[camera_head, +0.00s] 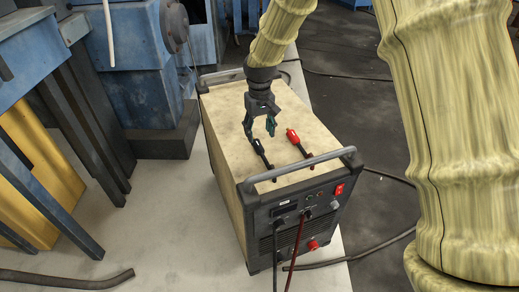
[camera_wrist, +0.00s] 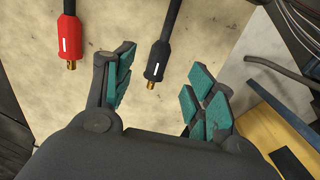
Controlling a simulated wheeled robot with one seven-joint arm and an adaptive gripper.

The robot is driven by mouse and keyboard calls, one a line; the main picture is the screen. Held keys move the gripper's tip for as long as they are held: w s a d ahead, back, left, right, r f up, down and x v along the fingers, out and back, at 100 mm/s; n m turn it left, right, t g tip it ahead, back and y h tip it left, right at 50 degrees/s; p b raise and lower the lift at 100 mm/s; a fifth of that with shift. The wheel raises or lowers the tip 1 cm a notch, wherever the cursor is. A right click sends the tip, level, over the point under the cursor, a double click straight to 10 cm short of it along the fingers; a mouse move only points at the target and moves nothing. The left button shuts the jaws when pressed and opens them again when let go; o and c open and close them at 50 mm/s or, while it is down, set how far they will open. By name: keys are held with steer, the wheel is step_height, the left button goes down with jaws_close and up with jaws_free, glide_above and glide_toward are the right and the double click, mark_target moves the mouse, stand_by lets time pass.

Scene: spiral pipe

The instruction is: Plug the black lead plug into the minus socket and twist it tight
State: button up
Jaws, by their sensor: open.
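The black lead plug (camera_head: 258,146) lies on top of the welding machine (camera_head: 222,115), with its cable leading to the front edge. In the wrist view the black plug (camera_wrist: 157,62) shows a white mark and a brass tip, which points toward my gripper. My gripper (camera_head: 260,129) is above the machine top, near the black plug; in the wrist view its teal-padded fingers (camera_wrist: 160,88) are spread, with the plug's tip just beyond the gap between them. Nothing is held. The front panel (camera_head: 290,225) faces the camera; which socket is minus is too small to tell.
A red plug (camera_head: 293,137) lies right of the black one and also shows in the wrist view (camera_wrist: 70,45). A handle bar (camera_head: 300,168) crosses the machine's front top edge. Cables hang from the panel.

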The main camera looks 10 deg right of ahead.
mark_target(259, 146)
steer(key=shift+w+f+p, duration=0.1)
steer(key=shift+f+p, duration=1.1)
steer(key=shift+f, duration=2.5)
steer(key=c, duration=1.2)
